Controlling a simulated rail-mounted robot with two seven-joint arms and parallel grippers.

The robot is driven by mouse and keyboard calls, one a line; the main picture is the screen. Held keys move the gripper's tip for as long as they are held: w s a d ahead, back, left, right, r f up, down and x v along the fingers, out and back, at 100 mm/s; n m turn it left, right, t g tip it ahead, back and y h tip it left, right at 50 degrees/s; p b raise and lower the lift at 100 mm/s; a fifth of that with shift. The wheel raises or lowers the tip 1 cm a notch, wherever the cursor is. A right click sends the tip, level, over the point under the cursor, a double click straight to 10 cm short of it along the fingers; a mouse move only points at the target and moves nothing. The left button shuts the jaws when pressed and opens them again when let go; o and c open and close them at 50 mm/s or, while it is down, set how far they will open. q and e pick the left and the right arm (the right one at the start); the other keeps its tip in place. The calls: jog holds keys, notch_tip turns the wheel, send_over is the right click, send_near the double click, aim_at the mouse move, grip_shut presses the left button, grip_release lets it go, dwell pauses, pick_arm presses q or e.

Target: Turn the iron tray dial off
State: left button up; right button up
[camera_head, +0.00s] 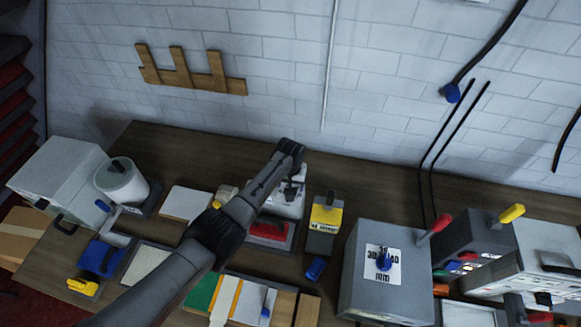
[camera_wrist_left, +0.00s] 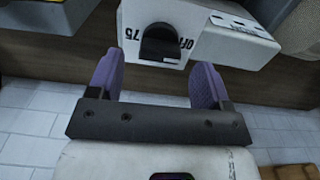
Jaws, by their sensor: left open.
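The dial (camera_wrist_left: 160,46) is a black rounded knob on the face of a white housing (camera_wrist_left: 225,45) in the left wrist view. The marks "75" and "OFF" appear upside down on either side of it. I cannot tell which mark it points to. My left gripper (camera_wrist_left: 157,66) is open, its two purple fingers spread either side of the dial's line and apart from it. In the head view my left arm reaches over the white housing (camera_head: 287,205) on the grey tray; the arm hides the dial and the fingers there. My right gripper is not in view.
A red item (camera_head: 268,231) lies at the tray's front. A yellow-topped block (camera_head: 326,214) stands right of it, and a large grey box (camera_head: 384,270) further right. A white cylinder (camera_head: 122,182) stands at left. The wall is close behind the table.

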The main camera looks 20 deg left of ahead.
pick_arm(q)
notch_tip(320, 180, up, 11)
dwell(0.4)
dwell(0.5)
